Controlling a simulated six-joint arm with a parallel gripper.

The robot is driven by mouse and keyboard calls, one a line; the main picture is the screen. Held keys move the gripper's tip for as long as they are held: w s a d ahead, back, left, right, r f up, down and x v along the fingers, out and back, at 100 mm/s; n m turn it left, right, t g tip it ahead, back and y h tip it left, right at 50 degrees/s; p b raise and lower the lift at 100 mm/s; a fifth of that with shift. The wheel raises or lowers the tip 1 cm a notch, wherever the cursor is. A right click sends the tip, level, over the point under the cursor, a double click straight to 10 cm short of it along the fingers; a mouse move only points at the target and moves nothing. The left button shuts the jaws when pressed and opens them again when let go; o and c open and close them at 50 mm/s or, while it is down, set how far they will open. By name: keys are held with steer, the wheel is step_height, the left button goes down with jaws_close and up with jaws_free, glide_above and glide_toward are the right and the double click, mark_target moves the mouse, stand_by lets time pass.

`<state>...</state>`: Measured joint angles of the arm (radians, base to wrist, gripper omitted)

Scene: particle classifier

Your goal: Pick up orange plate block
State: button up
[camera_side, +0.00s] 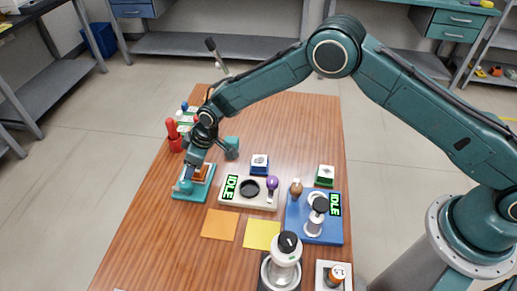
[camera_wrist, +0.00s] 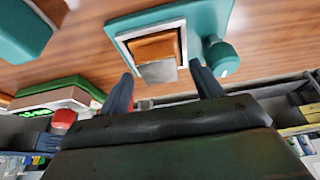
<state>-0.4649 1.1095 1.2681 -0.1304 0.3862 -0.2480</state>
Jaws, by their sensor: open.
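The orange plate block (camera_side: 201,174) sits in a teal holder (camera_side: 181,194) left of the table's middle. In the wrist view the block (camera_wrist: 153,47) has an orange top and a grey lower face, inside a white frame on the teal holder (camera_wrist: 208,12). My gripper (camera_side: 194,160) is close above the block and partly hides it in the side view. In the wrist view my gripper (camera_wrist: 164,86) is open and empty, with one finger to each side below the block. I cannot tell whether a finger touches the holder.
A teal block (camera_side: 231,147) stands behind the holder. Red-handled items (camera_side: 173,135) stand at the left edge. To the right are a white station (camera_side: 240,200) and a blue station (camera_side: 328,235), both reading IDLE. Orange (camera_side: 219,225) and yellow (camera_side: 261,235) squares lie in front.

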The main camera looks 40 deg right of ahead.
steer(key=shift+c, duration=0.3)
steer(key=c, duration=1.1)
steer(key=shift+r, duration=0.15)
steer(key=shift+c, duration=0.2)
step_height(320, 180, up, 20)
